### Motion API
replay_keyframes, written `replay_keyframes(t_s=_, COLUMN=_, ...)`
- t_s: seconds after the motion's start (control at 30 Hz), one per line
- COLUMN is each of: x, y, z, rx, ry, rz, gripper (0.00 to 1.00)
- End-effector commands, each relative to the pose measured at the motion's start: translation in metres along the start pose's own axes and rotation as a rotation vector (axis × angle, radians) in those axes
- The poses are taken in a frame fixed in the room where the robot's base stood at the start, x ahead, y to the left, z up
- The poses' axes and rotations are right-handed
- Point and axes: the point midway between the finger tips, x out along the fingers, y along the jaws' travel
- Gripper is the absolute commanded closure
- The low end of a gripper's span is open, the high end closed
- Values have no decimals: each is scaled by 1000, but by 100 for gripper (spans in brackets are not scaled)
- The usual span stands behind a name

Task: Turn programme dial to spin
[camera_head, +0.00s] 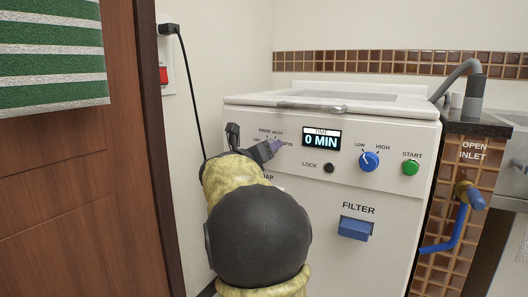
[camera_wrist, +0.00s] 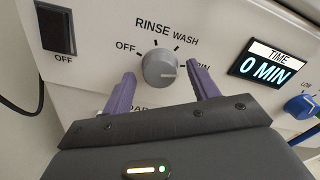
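The grey programme dial (camera_wrist: 159,68) is on the white machine front in the wrist view, with OFF, RINSE and WASH printed around it. The SPIN label (camera_wrist: 203,66) at its right is partly covered by a finger. A pale mark on the dial seems to point right, toward the SPIN side, but its exact setting is hard to tell. My gripper (camera_wrist: 160,72) is open, with one purple finger on each side of the dial. Gaps show between the fingers and the dial. In the head view my gripper (camera_head: 253,146) mostly hides the dial.
The display (camera_head: 321,139) reads 0 MIN. A LOCK button (camera_head: 328,168), blue LOW/HIGH knob (camera_head: 369,161), green START button (camera_head: 411,168) and blue FILTER handle (camera_head: 355,228) are to the right. A dark switch (camera_wrist: 55,28) marked OFF is left of the dial.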

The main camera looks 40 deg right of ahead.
Motion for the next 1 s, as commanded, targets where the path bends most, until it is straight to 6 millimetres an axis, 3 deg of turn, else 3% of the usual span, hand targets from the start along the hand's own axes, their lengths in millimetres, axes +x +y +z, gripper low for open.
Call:
replay_keyframes(t_s=0.17, x=-2, y=0, z=1, rx=0, ry=-1, rz=0, gripper=40)
replay_keyframes(t_s=0.37, x=-23, y=-1, z=4, rx=0, ry=-2, rz=2, gripper=40)
replay_keyframes(t_s=1.0, x=-148, y=-1, z=3, rx=-1, ry=-2, rz=3, gripper=40)
